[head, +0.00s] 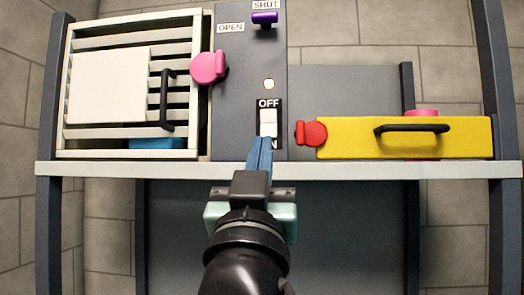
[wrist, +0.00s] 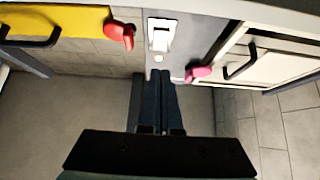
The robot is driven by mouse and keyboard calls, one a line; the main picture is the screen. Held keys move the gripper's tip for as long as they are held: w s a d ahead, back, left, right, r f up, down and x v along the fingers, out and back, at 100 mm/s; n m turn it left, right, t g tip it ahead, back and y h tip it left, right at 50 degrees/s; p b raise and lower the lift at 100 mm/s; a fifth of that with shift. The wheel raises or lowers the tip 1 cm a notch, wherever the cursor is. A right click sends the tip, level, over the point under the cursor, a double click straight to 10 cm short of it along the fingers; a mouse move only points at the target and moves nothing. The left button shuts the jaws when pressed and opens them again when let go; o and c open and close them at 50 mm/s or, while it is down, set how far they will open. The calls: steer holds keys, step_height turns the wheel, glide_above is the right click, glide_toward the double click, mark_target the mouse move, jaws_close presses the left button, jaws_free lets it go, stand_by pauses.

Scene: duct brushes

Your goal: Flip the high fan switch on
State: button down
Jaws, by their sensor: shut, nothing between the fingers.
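The fan switch (head: 268,121) is a white rocker on a black plate in the grey panel, with OFF printed above it. The label below it is mostly hidden by my fingers; only an N shows. In the wrist view the switch (wrist: 160,37) is at the top centre. I cannot tell which way the rocker is tilted. My gripper (head: 261,141) is shut and empty, its blue fingertips overlapping the lower end of the switch in the head view. In the wrist view the gripper (wrist: 158,75) shows below the switch; contact cannot be told.
A small pale round lamp (head: 269,84) sits above the switch. A pink knob (head: 208,67) by a slatted white door (head: 108,87) is to the left. A red latch (head: 311,133) and yellow drawer front (head: 350,139) are close on the right. A purple lever (head: 265,17) is at the top.

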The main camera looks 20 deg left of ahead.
steer(key=shift+s+f+b, duration=0.95)
steer(key=shift+f+b, duration=0.5)
steer(key=shift+f, duration=1.8)
steer(key=s+d+m+t+h, duration=0.1)
steer(key=s+d+h, duration=0.2)
steer(key=d, duration=0.4)
steer(key=s+d+m+t+h, duration=0.1)
steer(key=s+d+m+h, duration=0.1)
steer(key=s+d+h, duration=0.2)
steer(key=d, duration=0.3)
steer(key=shift+s+d+f, duration=0.15)
steer(key=shift+d+f, duration=0.25)
